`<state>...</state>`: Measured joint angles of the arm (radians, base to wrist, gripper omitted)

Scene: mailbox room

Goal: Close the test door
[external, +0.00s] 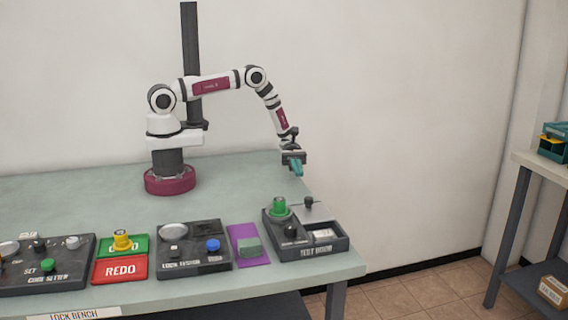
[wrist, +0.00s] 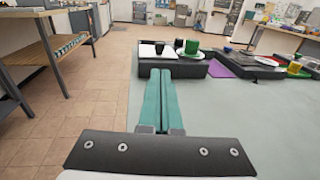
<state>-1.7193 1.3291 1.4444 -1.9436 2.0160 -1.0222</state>
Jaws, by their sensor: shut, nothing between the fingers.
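The test door unit (external: 328,250) is a dark box at the right front end of the bench. A green round piece (external: 279,207) and a black knob (external: 291,231) are on it, with a pale recessed area at its right. A flat grey plate with another black knob (external: 308,202) is at its back edge; I cannot tell for certain that this plate is the door. My gripper (external: 296,169) is above the bench's right edge, behind and apart from the unit. Its teal fingers (wrist: 164,74) are shut and empty. In the wrist view the unit (wrist: 190,69) lies beyond the fingertips.
A purple mat (external: 238,232) with a grey-green block lies left of the unit. Further left are the lock tester (external: 195,262), red and green pads, and another control box (external: 40,275). The bench surface (external: 80,190) behind them is clear. A shelf (external: 540,165) stands apart at right.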

